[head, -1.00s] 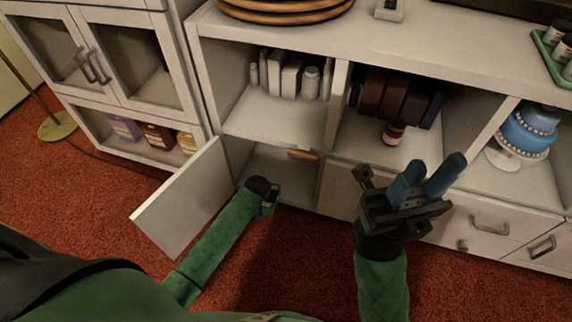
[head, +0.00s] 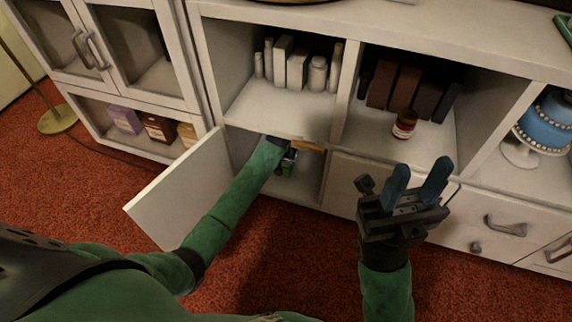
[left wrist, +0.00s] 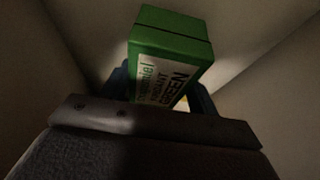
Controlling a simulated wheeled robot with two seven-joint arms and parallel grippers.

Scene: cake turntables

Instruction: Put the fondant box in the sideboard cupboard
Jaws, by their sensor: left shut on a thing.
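The green fondant box (left wrist: 170,55) is between the blue fingers of my left gripper (left wrist: 165,95) in the left wrist view. Its label reads "FONDANT GREEN", and it looks tilted. In the head view, my left gripper (head: 287,158) is inside the open lower cupboard of the sideboard (head: 300,190), shut on the box. Only a little of the box shows there, and I cannot tell whether it touches the cupboard floor. The cupboard door (head: 185,190) stands open to the left.
An orange-brown piece (head: 310,147) shows at the cupboard's top right. Above are shelves with pale containers (head: 297,68), dark books (head: 405,88) and a red-brown jar (head: 404,124). A blue cake (head: 548,122) stands at right. The red carpet in front is clear.

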